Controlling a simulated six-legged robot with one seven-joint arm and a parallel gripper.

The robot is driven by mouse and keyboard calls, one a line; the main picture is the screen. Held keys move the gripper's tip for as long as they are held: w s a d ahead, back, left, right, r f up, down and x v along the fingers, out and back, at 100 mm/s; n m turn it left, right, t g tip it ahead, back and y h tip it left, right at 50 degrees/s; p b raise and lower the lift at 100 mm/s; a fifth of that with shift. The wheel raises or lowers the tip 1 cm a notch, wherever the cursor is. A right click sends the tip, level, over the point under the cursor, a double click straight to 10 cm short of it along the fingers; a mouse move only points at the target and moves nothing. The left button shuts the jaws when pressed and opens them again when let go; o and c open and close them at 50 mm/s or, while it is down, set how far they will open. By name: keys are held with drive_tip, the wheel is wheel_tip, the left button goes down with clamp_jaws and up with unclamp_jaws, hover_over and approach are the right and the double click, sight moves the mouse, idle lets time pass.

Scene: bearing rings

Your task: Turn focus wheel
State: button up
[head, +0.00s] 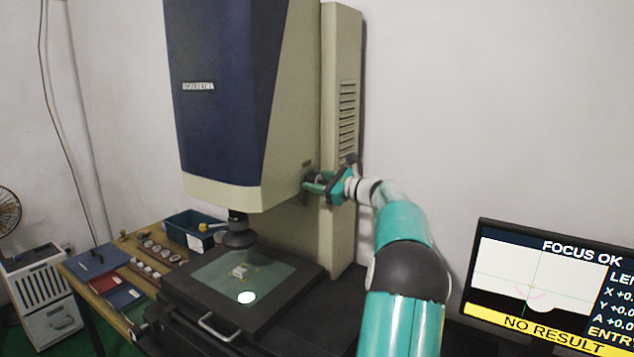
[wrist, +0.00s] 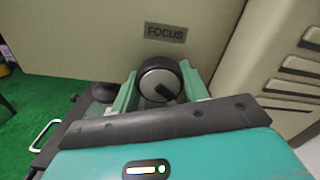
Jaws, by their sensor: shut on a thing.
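The focus wheel (wrist: 158,82) is a round dark knob with a paler face, under a FOCUS label (wrist: 165,32) on the machine's beige side in the wrist view. My gripper (wrist: 160,88) has one green finger on each side of the wheel and is shut on it. In the head view my gripper (head: 316,186) reaches the right side of the measuring machine (head: 230,90); the wheel is mostly hidden there by the fingers. The monitor (head: 545,285) reads FOCUS OK and NO RESULT, with a crosshair over a pale shape.
Below the machine head is a stage (head: 215,275) with a glass plate, a small part and a bright light spot. A wooden bench (head: 85,275) at left holds trays, rings and a blue bin (head: 190,232). A vented column (head: 347,110) stands close behind my gripper.

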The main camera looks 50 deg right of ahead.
drive_tip(key=o, duration=1)
drive_tip(key=s, duration=0.4)
drive_tip(key=s+d, duration=0.1)
drive_tip(key=s, duration=0.8)
drive_tip(key=shift+s+d, duration=0.15)
drive_tip(key=shift+s, duration=0.25)
